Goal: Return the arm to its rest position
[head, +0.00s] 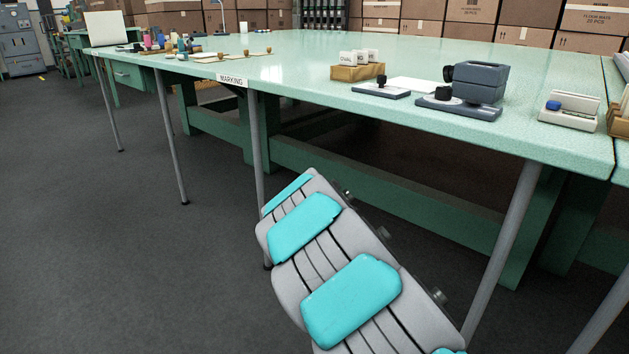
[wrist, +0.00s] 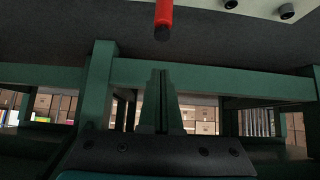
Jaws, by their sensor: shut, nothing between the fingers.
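My gripper (wrist: 161,100) shows in the wrist view with its two dark fingers together and nothing between them. It points toward the green frame beams of the table (wrist: 215,82). In the head view my grey arm with turquoise pads reaches up from the bottom middle, in front of the marking table (head: 440,68). The gripper itself cannot be made out in the head view.
The table's grey legs (head: 512,230) stand right of my arm. Stamping devices (head: 475,84) and a small wooden holder (head: 357,72) stand on top. Dark floor (head: 130,240) is clear at left. A red, black-tipped object (wrist: 163,18) shows above the fingers in the wrist view.

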